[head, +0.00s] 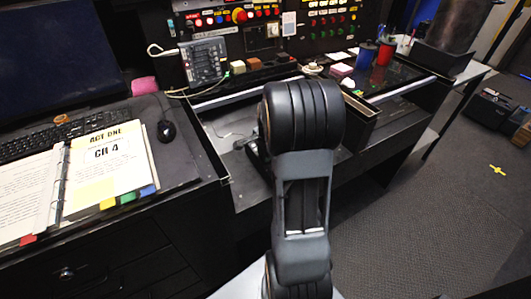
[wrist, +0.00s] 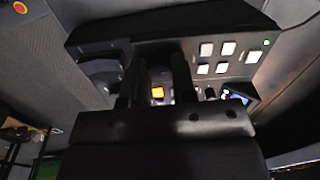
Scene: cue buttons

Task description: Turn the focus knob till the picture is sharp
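My gripper (wrist: 157,70) shows in the wrist view as two dark fingers with a gap between them. It looks open and empty, over a console panel (wrist: 150,50). A lit orange button (wrist: 157,92) shows between the fingers. A small lit screen (wrist: 239,93) is at the right of the panel, partly hidden by my gripper's body; its picture is too small to judge for sharpness. I cannot pick out the focus knob for sure in either view. In the head view my arm hides the gripper and the console part under it.
Several pale square buttons (wrist: 206,50) and a green light (wrist: 266,42) are on the panel. In the head view, an open binder (head: 100,160), a mouse (head: 167,131) and a keyboard (head: 50,132) lie at left. Red (head: 385,53) and blue (head: 366,54) cups stand at back right.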

